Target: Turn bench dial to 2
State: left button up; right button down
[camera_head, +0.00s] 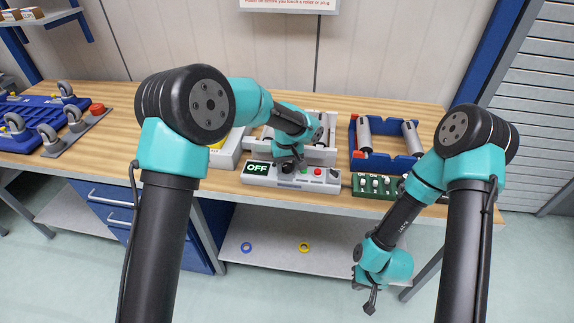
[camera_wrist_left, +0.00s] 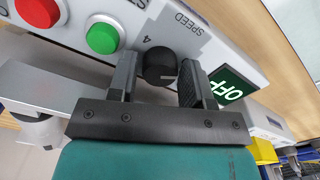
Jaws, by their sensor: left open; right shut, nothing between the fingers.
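The bench dial (camera_wrist_left: 160,68) is a black round knob on a light grey control panel (camera_wrist_left: 215,42), with the word SPEED and a 4 printed beside it. My left gripper (camera_wrist_left: 157,84) is open, with one finger on each side of the dial; I cannot tell whether they touch it. In the head view my left gripper (camera_head: 289,167) is over the panel and largely hides the dial. My right gripper (camera_head: 370,300) is shut and empty, hanging low in front of the bench.
A green button (camera_wrist_left: 102,38) and a red button (camera_wrist_left: 38,10) sit on the panel close to the left gripper. A blue frame with rollers (camera_head: 386,140) and a green rack (camera_head: 376,186) stand to the right on the wooden bench (camera_head: 120,160). Blue and yellow rings lie on the lower shelf (camera_head: 275,260).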

pick_arm(q)
jog(key=shift+f, duration=0.1)
jog(key=shift+c, duration=0.4)
jog(key=c, duration=0.6)
jog(key=shift+m, duration=0.4)
jog(key=m, duration=1)
jog(key=shift+m, duration=0.3)
jog(key=m, duration=1.2)
jog(key=shift+m, duration=0.3)
